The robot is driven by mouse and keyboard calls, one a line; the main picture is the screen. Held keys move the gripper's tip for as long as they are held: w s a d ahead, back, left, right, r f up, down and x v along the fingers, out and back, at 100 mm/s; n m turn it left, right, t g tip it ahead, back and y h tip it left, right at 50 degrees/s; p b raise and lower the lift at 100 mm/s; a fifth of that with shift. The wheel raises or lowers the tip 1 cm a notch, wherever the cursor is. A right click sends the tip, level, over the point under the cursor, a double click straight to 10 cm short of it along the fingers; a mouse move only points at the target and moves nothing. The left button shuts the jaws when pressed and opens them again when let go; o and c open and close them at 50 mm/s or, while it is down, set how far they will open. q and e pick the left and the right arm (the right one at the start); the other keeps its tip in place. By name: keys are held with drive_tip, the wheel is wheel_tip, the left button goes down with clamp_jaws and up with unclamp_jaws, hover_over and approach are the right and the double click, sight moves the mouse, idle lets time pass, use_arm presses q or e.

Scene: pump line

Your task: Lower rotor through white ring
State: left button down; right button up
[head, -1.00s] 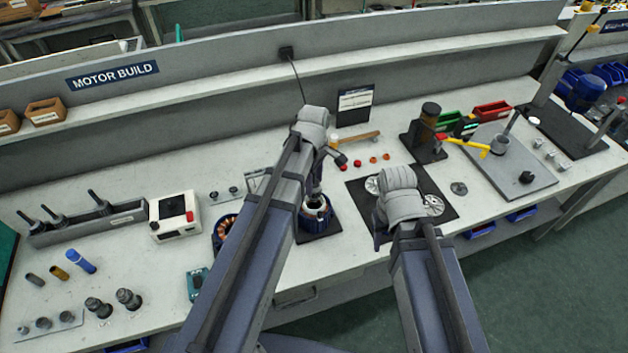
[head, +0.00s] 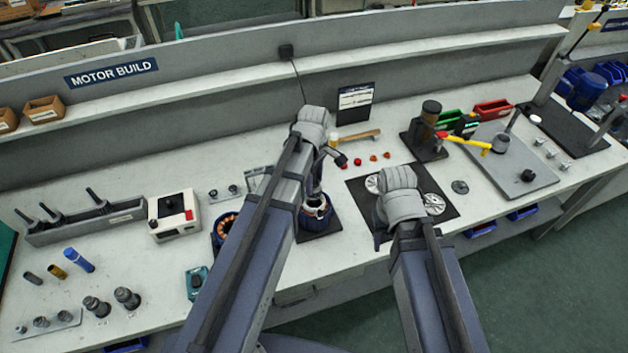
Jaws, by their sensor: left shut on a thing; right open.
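My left gripper (head: 317,186) is above a blue motor housing (head: 316,223) in the head view and points down. It is shut on the rotor, which my wrist and fingers mostly hide. The white ring (head: 317,209) shows at the top of the blue housing, directly below the gripper. I cannot tell how far the rotor is inside the ring. My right gripper (head: 379,239) is low beside the dark mat, largely hidden by its own wrist; it is open and I see nothing in it.
The housing stands on a small dark pad (head: 322,234). A black mat (head: 440,190) with round silver parts lies to the right. A hammer (head: 360,135) and small red caps lie behind. A white box (head: 174,216) and a second copper-wound blue housing (head: 222,228) stand left.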

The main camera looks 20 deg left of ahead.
sight(314, 193)
use_arm(q)
drive_tip(key=shift+f+b, duration=2.95)
drive_tip(key=shift+f, duration=0.1)
drive_tip(key=shift+r, duration=0.1)
idle(0.4)
drive_tip(key=shift+c, duration=0.7)
unclamp_jaws()
drive_tip(key=shift+o, duration=0.7)
wheel_tip(314, 193, up, 5)
drive_tip(key=p, duration=0.5)
